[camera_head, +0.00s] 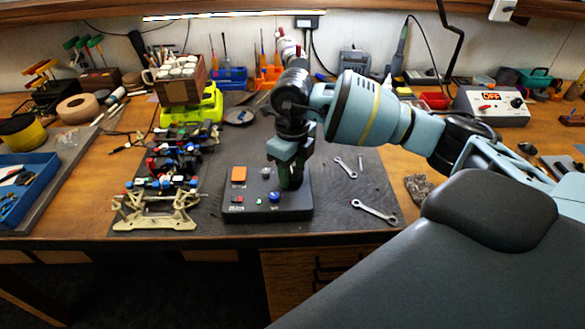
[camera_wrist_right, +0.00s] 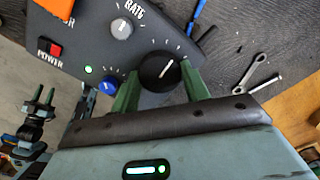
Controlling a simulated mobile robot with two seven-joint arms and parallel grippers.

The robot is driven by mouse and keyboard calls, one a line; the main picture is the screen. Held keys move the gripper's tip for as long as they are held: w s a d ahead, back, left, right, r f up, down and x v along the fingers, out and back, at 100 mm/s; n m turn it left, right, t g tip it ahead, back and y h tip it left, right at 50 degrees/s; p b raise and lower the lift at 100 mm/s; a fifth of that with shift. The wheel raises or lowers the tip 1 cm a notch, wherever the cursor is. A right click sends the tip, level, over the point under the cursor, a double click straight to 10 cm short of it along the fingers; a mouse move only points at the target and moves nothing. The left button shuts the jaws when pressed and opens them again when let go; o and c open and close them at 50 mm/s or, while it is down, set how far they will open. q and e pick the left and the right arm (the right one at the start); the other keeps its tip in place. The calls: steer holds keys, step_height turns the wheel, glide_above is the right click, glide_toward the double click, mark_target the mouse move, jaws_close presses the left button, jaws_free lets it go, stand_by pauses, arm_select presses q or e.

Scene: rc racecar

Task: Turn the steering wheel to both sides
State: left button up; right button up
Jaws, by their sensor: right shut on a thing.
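The control box (camera_head: 235,213) is a dark box lying on the grey mat in the head view. It carries the steering wheel, a round black knob (camera_wrist_right: 153,75) with a white pointer line, seen in the right wrist view. The line points up and to the right. My right gripper (camera_head: 289,180) comes down over the right part of the box. In the wrist view its green fingers (camera_wrist_right: 161,76) are shut on the knob, one on each side. In the head view the gripper hides the knob. The racecar chassis (camera_head: 172,165) stands left of the box.
An orange button (camera_head: 239,174), a grey RATE knob (camera_wrist_right: 121,28), a red POWER switch (camera_wrist_right: 50,48) and a blue knob (camera_wrist_right: 108,83) are also on the box. Wrenches (camera_head: 375,211) lie to its right.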

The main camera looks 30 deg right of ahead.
mark_target(292, 173)
steer(key=n, duration=0.4)
steer(key=shift+n+b, duration=0.35)
steer(key=shift+n, duration=1.65)
steer(key=o, duration=1)
steer(key=shift+r, duration=3.9)
